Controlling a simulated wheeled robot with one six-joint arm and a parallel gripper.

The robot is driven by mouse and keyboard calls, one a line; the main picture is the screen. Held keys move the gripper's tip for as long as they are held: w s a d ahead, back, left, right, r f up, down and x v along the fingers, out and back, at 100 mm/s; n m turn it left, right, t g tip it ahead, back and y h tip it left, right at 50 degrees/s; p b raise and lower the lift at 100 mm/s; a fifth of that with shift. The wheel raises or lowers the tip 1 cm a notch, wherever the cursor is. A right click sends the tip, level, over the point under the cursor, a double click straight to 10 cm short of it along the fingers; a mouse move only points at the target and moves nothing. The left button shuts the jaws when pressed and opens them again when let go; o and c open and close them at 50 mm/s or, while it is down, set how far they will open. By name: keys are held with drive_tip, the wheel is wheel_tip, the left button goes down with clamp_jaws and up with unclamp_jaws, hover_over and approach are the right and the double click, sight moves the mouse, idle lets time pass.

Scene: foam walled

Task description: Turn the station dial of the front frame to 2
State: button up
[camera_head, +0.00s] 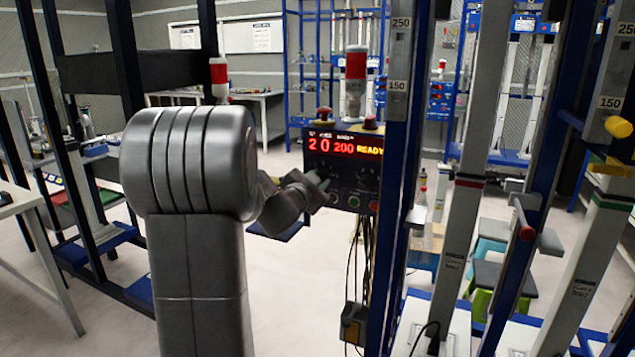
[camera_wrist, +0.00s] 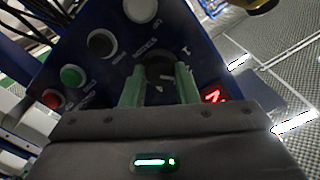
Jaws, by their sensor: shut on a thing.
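The control box (camera_head: 346,160) of the front frame stands ahead of me, with a lit display (camera_head: 345,146) that reads "2 0 200 READY". The gripped black dial (camera_wrist: 160,72) sits on the box's panel; in the head view my gripper mostly hides it. My gripper (camera_wrist: 160,85) has its two green fingers on either side of the dial, shut on it. It also shows in the head view (camera_head: 318,184), at the left part of the panel. A red lit digit (camera_wrist: 213,95) shows beside the right finger in the wrist view.
Other knobs and buttons share the panel, including a green button (camera_wrist: 71,76) and a red one (camera_wrist: 52,98). A red and white beacon (camera_head: 355,75) stands above the box. A blue upright (camera_head: 398,150) is close on its right. Cables and a yellow-grey pendant (camera_head: 354,323) hang below.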

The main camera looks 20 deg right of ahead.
drive_tip(key=o, duration=1)
drive_tip(key=v, duration=1.4)
drive_tip(key=shift+p, duration=0.3)
drive_tip(key=shift+w+d, duration=0.15)
drive_tip(key=x, duration=1.3)
drive_tip(key=shift+w+d, duration=0.2)
drive_tip(key=shift+d, duration=0.05)
drive_tip(key=shift+b, duration=0.3)
